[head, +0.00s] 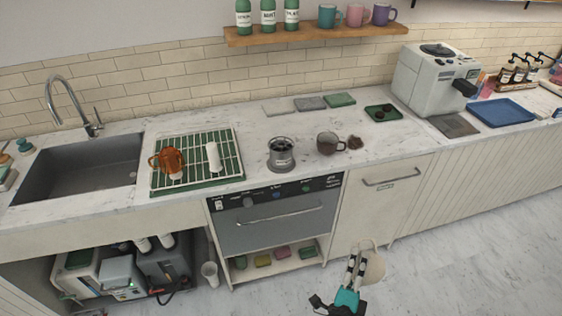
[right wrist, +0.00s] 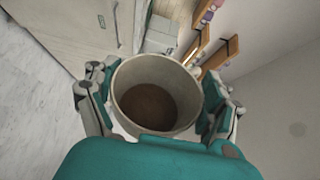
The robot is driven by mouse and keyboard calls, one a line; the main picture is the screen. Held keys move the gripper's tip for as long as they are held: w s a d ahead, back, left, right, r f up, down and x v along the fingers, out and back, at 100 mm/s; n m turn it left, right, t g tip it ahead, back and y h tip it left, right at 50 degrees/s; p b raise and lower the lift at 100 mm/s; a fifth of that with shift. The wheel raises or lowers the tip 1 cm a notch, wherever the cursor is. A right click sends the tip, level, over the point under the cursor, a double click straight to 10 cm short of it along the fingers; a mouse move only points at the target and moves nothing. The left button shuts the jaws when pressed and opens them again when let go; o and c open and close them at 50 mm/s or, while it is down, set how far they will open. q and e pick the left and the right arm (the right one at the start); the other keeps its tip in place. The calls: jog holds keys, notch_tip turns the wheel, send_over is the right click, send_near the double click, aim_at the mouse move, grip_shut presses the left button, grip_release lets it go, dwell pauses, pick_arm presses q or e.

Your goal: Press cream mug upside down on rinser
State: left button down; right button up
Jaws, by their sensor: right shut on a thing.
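My right gripper (head: 357,265) is low in front of the counter, over the floor, and shut on the cream mug (head: 374,268). In the right wrist view the gripper (right wrist: 160,92) has a finger on each side of the mug (right wrist: 190,75). The mug's open mouth faces that camera and its inside bottom looks brown. The rinser (head: 281,155), a grey round unit with a dark top, stands on the counter near the front edge, up and left of the mug and well apart from it. Its top is empty. My left gripper is out of view.
A dark mug (head: 327,144) stands right of the rinser, with a brown patch (head: 355,142) beside it. A green drying rack (head: 215,177) holds an amber mug (head: 172,160) and a white cylinder (head: 214,157). A sink (head: 80,165) is at left, a grey machine (head: 430,80) at right.

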jog(key=m+g, duration=0.1)
jog(key=m, duration=0.2)
jog(key=shift+w+y, duration=0.1)
jog(key=shift+y, duration=0.3)
jog(key=shift+m+g+y, duration=0.4)
jog(key=shift+m, duration=0.6)
jog(key=shift+m+y, duration=0.5)
jog(key=shift+m, duration=0.5)
jog(key=shift+m+g+y, duration=0.5)
jog(key=shift+m+y, duration=0.2)
jog(key=shift+m, duration=0.5)
